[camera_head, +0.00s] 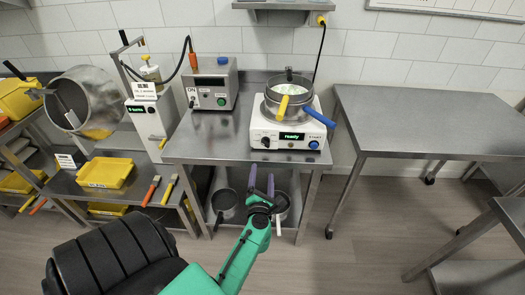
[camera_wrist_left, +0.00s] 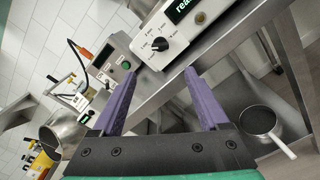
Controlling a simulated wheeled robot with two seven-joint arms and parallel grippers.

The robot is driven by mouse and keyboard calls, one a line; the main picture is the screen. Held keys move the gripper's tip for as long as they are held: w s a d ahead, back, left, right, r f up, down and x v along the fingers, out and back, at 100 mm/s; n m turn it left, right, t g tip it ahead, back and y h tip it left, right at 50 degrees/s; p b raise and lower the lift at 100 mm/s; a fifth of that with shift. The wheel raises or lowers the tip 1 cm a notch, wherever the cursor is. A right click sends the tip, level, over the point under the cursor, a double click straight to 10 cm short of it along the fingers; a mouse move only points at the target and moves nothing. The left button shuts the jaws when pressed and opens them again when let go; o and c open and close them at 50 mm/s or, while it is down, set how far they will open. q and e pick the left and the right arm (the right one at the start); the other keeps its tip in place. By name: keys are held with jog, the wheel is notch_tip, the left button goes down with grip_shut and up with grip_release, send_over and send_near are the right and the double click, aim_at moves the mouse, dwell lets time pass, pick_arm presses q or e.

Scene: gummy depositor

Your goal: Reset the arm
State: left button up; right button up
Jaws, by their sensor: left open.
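My left gripper (camera_head: 261,183) has purple fingers on a green arm and stands in front of the middle steel table's front edge. Its fingers are apart with nothing between them, as the left wrist view (camera_wrist_left: 160,100) also shows. On that table stands a white heating unit (camera_head: 290,138) with a lit green display, and a steel pot (camera_head: 287,101) with yellow and blue handles sits on it. The unit's front dial (camera_wrist_left: 160,44) shows beyond the fingers in the left wrist view. My right gripper is not in view.
A control box (camera_head: 210,83) stands on the middle table (camera_head: 205,150). At the left are a tilted steel drum (camera_head: 82,100), a yellow tray (camera_head: 105,172) and brushes. Pans (camera_head: 226,204) sit on the lower shelf. The right table (camera_head: 430,115) is bare, with open floor in front.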

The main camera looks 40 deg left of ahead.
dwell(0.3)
pick_arm(q)
jog(key=s+d+f+m+g+h+b, duration=0.1)
jog(key=s+d+f+m+h, duration=0.25)
jog(key=f+m, duration=0.55)
jog(key=s+d+f+m+g+h, duration=0.25)
jog(key=d+f+m+h, duration=0.2)
jog(key=f+m, duration=0.4)
jog(key=s+d+f+m+g+h+b, duration=0.1)
jog(key=s+d+f+m+h, duration=0.35)
jog(key=f, duration=0.75)
jog(key=s+a+f+m+g+y, duration=0.1)
jog(key=s+f+m+g, duration=0.3)
jog(key=s, duration=0.8)
jog(key=s+a+f+m+g, duration=0.2)
jog(key=s+f+m+g, duration=0.3)
jog(key=s+f+m, duration=0.4)
jog(key=s+m, duration=0.3)
jog(key=shift+s+y+b, duration=0.3)
jog(key=shift+y+b, duration=0.05)
jog(key=shift+w, duration=0.1)
